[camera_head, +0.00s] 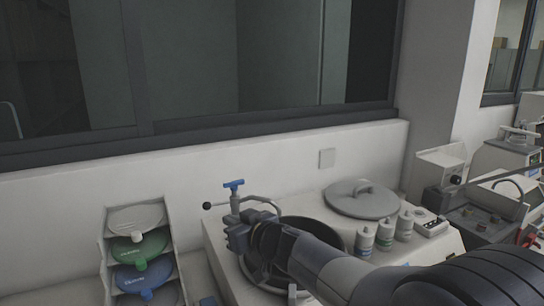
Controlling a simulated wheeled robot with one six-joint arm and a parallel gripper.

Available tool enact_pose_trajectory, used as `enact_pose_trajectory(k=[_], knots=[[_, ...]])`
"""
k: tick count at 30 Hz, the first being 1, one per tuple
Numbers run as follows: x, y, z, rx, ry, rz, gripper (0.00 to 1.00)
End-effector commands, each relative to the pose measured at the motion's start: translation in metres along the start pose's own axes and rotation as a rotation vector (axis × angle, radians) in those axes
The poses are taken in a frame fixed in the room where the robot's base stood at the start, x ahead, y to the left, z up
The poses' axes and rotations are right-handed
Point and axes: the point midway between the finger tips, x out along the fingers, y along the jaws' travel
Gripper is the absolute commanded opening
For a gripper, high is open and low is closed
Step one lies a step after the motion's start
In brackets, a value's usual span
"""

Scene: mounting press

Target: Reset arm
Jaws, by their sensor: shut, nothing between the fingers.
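My arm reaches in from the lower right over a pale bench machine (216,243) with a dark round opening (318,229). My gripper (237,233) is at the arm's far end, shut and empty, above the left part of this machine. Its fingertips are small and hard to make out. Behind it stands a metal clamp with a blue T-shaped handle (234,184) and a black-knobbed lever (207,206). I cannot tell whether the gripper touches the clamp. My wrist and forearm hide part of the opening.
A grey round lid (362,199) lies on the machine's back right. Several pale bottles (385,235) stand in front of it. A rack (107,252) with white, green and blue discs stands at left. More equipment (466,205) fills the right. A wall (300,158) with windows closes the back.

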Motion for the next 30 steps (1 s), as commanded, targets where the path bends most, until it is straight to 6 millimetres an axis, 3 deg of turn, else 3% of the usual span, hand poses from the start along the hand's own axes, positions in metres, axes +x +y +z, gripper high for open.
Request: enact_pose_trajectory(k=[6,13,30], knots=[[-0.038,0.0,-0.002,-0.001,0.001,0.002,0.0],[-0.066,0.0,-0.001,0.0,0.001,0.001,0.0],[-0.075,0.0,0.001,-0.002,-0.001,0.001,0.0]])
